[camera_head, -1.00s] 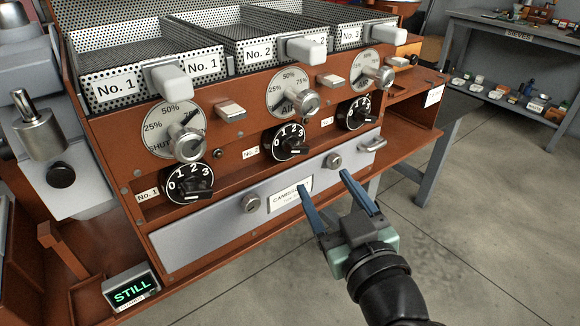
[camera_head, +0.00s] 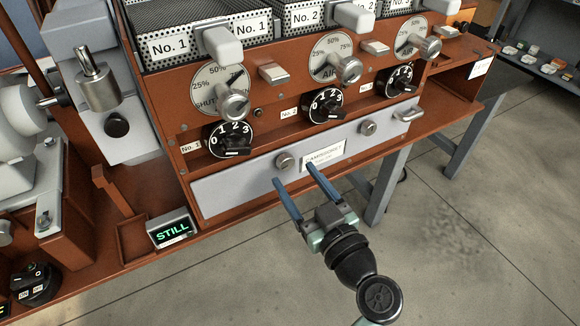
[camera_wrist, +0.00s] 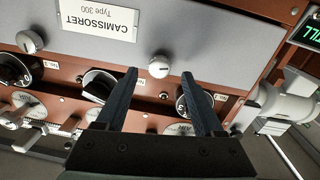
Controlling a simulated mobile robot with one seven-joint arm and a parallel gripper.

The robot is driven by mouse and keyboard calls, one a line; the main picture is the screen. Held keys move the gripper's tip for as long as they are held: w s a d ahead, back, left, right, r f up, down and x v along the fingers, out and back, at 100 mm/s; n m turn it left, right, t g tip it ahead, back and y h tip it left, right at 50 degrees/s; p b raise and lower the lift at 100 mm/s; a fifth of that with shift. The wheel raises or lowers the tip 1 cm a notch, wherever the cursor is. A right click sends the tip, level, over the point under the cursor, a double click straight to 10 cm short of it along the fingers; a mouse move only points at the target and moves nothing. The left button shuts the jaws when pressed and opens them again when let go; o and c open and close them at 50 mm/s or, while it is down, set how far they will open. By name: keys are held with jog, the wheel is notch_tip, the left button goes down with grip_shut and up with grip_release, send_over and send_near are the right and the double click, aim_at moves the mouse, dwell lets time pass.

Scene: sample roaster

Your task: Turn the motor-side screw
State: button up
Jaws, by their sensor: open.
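A grey front panel (camera_head: 235,185) carries two round silver screws and a white "CAMISSORET" label. The left screw (camera_head: 285,161) is on the side of the display and the pale machine; the right screw (camera_head: 368,127) is near the panel's handle. Which one is motor-side is not marked. My gripper (camera_head: 294,173) is open and empty, blue fingers pointing at the panel just below the left screw. In the wrist view, turned upside down, this screw (camera_wrist: 159,66) appears between and slightly beyond the fingertips (camera_wrist: 160,73), apparently untouched. The other screw (camera_wrist: 29,41) is at the left there.
Black numbered dials (camera_head: 229,139) and silver air knobs (camera_head: 233,104) stick out above the panel. A display reading "STILL" (camera_head: 172,230) stands at the lower left. A handle (camera_head: 408,114) juts out at the panel's right end. The floor in front is clear.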

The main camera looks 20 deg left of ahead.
aim_at(287, 166)
jog(key=shift+x, duration=1.75)
grip_shut()
